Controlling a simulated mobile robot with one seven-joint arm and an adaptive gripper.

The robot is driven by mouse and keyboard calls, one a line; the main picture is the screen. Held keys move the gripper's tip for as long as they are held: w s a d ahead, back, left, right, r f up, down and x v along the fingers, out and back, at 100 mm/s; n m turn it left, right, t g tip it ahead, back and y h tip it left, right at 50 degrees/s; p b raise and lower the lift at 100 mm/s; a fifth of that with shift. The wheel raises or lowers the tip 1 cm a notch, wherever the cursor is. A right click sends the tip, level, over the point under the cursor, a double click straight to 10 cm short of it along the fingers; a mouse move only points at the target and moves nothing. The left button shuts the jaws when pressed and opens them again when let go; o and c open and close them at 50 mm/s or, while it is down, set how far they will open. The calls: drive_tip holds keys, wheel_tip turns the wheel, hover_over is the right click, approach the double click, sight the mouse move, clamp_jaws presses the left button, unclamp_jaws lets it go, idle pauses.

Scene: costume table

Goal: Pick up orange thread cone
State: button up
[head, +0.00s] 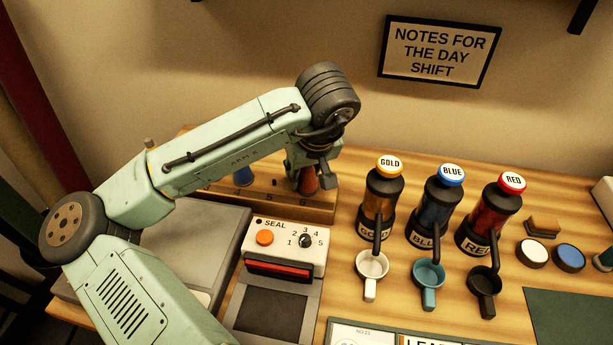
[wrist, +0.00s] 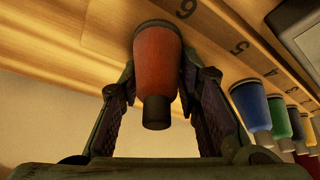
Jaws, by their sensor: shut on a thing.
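The orange thread cone (wrist: 157,62) shows reddish-orange with a dark tip, between the two fingers of my gripper (wrist: 158,84) in the wrist view. The fingers are shut on its sides. In the head view the cone (head: 308,183) is at the right end of the wooden rack (head: 318,208), by the number 6, below my gripper (head: 313,168), which partly hides it. I cannot tell whether its base touches the rack.
A blue cone (wrist: 251,107) and a green cone (wrist: 275,118) stand along the rack, with others beyond; place 5 looks free. A seal machine (head: 285,245) is in front. Gold (head: 380,195), blue (head: 437,203) and red (head: 490,215) dispensers stand to the right.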

drive_tip(key=c, duration=0.5)
drive_tip(key=shift+o, duration=0.2)
